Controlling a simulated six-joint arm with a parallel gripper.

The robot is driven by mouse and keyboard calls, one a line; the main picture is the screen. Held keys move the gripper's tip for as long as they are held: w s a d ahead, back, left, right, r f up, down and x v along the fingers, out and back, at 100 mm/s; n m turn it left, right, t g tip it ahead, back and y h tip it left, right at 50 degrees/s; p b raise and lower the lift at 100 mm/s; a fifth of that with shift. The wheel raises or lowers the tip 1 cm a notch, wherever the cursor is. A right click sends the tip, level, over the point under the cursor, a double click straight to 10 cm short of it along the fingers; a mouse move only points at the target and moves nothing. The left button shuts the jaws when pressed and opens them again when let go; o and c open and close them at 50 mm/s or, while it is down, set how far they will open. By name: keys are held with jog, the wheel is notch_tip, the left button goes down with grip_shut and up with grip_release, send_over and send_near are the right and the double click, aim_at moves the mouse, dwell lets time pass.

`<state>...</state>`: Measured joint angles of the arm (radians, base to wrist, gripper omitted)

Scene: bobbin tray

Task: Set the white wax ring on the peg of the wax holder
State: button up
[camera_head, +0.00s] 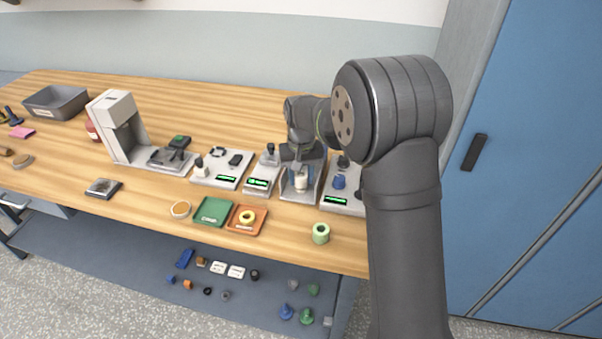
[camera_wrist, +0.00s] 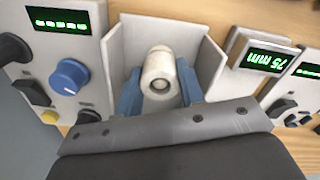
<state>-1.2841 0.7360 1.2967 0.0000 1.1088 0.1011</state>
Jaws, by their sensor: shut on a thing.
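The white wax ring (camera_wrist: 158,68) shows in the wrist view as a pale cylinder with a grey round centre facing me. My gripper (camera_wrist: 160,80) has its two blue fingers shut on it, one on each side. The wax holder (camera_wrist: 198,45) is a light grey open bay with upright side walls around the ring. In the head view the ring (camera_head: 301,184) is low inside the holder (camera_head: 291,196), under my gripper (camera_head: 301,174). The peg cannot be told apart from the ring, so I cannot tell whether the ring is around it.
A panel with a blue knob (camera_head: 339,182) stands close right of the holder, and a box with a green display (camera_head: 258,181) close left.

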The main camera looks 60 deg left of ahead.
jog(key=shift+f, duration=0.35)
dwell(0.3)
jog(key=o, duration=1)
jog(key=shift+o, duration=0.2)
notch_tip(320, 180, up, 18)
jog(key=shift+f, duration=0.25)
